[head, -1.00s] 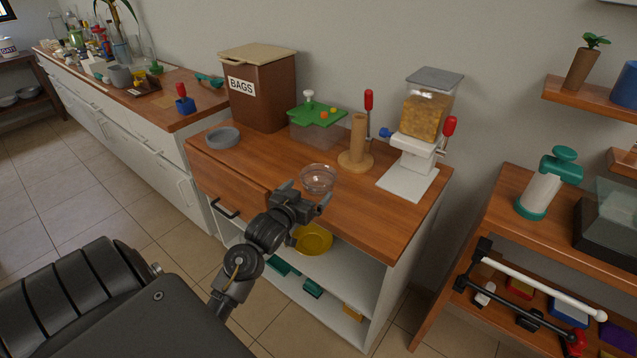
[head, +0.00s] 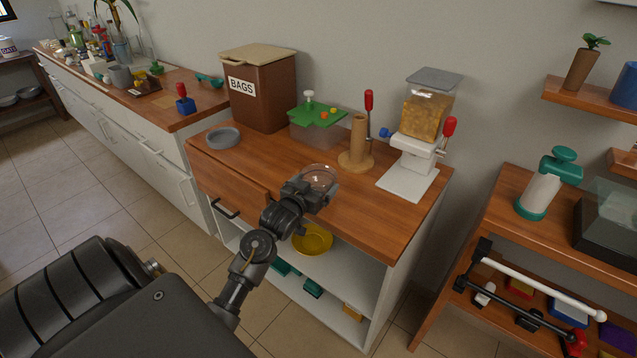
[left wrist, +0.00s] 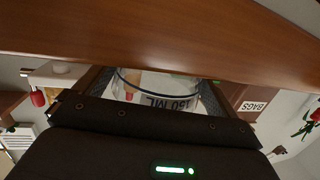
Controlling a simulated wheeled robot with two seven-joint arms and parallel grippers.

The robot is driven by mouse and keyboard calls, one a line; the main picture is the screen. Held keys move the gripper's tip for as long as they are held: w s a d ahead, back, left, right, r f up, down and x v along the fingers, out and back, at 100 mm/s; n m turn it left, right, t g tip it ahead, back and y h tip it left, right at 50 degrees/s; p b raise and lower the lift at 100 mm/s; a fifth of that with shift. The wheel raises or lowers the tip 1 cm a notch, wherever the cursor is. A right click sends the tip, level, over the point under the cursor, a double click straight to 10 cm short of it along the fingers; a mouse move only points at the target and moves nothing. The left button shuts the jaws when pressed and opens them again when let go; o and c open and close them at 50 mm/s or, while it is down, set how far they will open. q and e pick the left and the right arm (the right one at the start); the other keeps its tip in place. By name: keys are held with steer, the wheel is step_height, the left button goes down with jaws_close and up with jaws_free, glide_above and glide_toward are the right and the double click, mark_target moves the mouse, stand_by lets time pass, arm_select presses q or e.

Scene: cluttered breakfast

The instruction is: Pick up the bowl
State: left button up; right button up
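A clear glass bowl (head: 320,176) stands on the wooden counter near its front edge. In the left wrist view the clear bowl (left wrist: 157,82) fills most of the gap between the fingers, with lettering showing through it. My left gripper (head: 314,190) is at the bowl's near side, fingers apart, one on each side of it; I cannot tell whether they touch it. A grey bowl (head: 223,138) sits at the counter's left end, and a yellow bowl (head: 313,239) is on the shelf below. My right gripper is not in view.
Behind the bowl stand a green-lidded clear box (head: 317,115), a wooden post holder (head: 357,150) and a cereal dispenser (head: 420,130). A brown BAGS bin (head: 262,92) is at the back left. The counter's front right (head: 370,225) is clear.

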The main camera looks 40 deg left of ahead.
mark_target(315, 176)
arm_select(q)
steer(key=shift+c, duration=0.4)
steer(key=shift+r, duration=0.45)
step_height(315, 176, up, 2)
steer(key=shift+r, duration=0.1)
steer(key=s+r+p, duration=0.2)
steer(key=s+r, duration=0.8)
steer(key=s, duration=0.4)
steer(key=shift+p, duration=0.4)
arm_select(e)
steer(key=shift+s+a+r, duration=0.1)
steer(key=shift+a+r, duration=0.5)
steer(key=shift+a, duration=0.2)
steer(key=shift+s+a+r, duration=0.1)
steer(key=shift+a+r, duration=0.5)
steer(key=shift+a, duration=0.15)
